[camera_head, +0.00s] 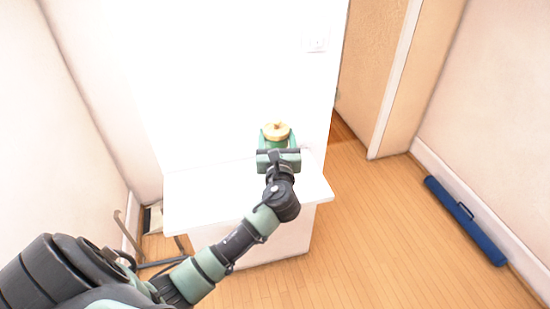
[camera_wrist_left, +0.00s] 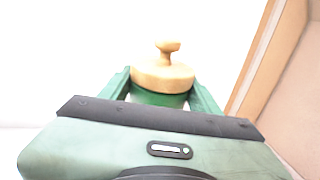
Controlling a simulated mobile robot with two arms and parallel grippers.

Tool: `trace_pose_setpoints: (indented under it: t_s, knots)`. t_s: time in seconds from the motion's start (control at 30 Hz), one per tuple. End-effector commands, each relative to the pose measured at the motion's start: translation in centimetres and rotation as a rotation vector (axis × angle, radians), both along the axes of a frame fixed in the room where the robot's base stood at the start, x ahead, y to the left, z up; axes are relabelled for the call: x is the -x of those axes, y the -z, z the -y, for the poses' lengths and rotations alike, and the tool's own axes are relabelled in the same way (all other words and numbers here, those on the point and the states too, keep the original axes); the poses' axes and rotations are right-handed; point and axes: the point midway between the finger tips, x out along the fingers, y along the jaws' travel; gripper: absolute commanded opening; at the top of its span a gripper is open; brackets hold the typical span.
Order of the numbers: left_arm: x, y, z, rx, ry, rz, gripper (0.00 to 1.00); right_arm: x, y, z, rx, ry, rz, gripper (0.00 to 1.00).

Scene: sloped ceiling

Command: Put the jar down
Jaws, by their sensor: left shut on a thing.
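The jar (camera_head: 276,132) is green with a light wooden knobbed lid. It is upright at the far end of my left arm. My left gripper (camera_head: 277,141) is shut on the jar, with a finger on each side of it. In the left wrist view the jar (camera_wrist_left: 162,75) sits between the two green fingers, and its lower part is hidden by the gripper body. I cannot tell whether its base touches the white table (camera_head: 200,205) below. My right gripper does not show.
A white wall stands right behind the table. The tabletop's left and front parts are bare. A long blue case (camera_head: 465,222) lies on the wooden floor along the right wall. A dark metal frame (camera_head: 130,235) stands left of the table. A doorway opens at the back right.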

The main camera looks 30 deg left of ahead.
Motion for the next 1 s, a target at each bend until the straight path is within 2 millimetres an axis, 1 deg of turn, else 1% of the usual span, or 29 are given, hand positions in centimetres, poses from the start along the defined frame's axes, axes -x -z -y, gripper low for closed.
trace_pose_setpoints:
  t_s: [0.03,0.13,0.27,0.4,0.5,0.6,0.83,0.93,0.97,1.0]
  knots:
    - [0.0,1.2,0.0,-0.002,-0.001,-0.002,0.09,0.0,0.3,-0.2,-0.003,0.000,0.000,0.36]
    - [0.0,2.3,0.0,-0.003,0.000,0.000,0.09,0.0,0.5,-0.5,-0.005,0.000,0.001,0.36]
    - [0.0,3.2,0.0,-0.003,0.000,0.002,0.09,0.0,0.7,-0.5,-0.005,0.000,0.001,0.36]
    - [0.0,5.5,0.0,-0.003,0.000,-0.001,0.09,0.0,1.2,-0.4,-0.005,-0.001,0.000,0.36]
    - [0.0,6.7,0.0,-0.004,0.001,0.000,0.09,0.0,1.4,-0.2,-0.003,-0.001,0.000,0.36]
    - [0.0,7.1,0.0,-0.002,0.001,0.002,0.09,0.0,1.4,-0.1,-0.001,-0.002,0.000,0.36]
    - [0.0,7.1,0.0,-0.002,0.001,0.003,0.09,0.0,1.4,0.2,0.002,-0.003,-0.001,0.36]
    - [0.0,7.4,0.0,-0.002,0.001,0.002,0.09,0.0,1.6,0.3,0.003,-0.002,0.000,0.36]
    - [0.0,7.4,0.0,-0.002,0.001,0.001,0.67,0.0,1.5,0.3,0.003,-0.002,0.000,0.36]
    - [0.0,7.4,0.0,-0.002,0.001,0.001,0.79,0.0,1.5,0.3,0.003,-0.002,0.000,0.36]
